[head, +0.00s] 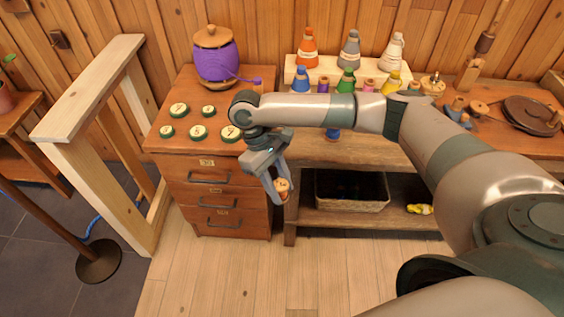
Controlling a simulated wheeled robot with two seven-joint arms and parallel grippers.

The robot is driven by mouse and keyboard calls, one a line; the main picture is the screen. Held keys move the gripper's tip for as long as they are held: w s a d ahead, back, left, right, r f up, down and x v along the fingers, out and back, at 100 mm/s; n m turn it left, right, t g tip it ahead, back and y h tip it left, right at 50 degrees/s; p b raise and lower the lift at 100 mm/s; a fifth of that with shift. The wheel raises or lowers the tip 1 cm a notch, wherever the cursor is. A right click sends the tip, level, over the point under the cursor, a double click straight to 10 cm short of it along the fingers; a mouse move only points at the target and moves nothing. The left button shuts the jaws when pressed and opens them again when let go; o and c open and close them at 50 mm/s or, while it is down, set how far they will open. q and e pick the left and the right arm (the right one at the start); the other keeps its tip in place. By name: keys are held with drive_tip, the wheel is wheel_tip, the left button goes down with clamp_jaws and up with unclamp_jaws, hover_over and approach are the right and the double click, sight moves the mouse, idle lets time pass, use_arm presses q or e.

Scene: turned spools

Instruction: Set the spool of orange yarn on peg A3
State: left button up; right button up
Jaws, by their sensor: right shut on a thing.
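My right gripper (279,189) is shut on a small spool (282,186) with a pale wooden top and an orange-brown side. It holds the spool in the air in front of the workbench, near the right edge of the drawer cabinet. The fingers hide part of the spool. A pale stepped rack (330,70) at the back of the bench bears cones and spools, among them a large orange cone (307,48). I cannot make out a peg marked A3; my right arm hides part of the bench. My left gripper is not in view.
The drawer cabinet (218,192) bears several round green-rimmed discs and a purple jar (216,58). A dark-lined basket (352,188) sits on the lower shelf. A wooden frame (92,105) stands left. The wooden floor in front is clear.

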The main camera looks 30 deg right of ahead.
drive_tip(key=s+a+m+y, duration=0.2)
drive_tip(key=s+a+m, duration=0.1)
drive_tip(key=s+m, duration=0.2)
drive_tip(key=s, duration=0.2)
drive_tip(key=shift+s, duration=0.4)
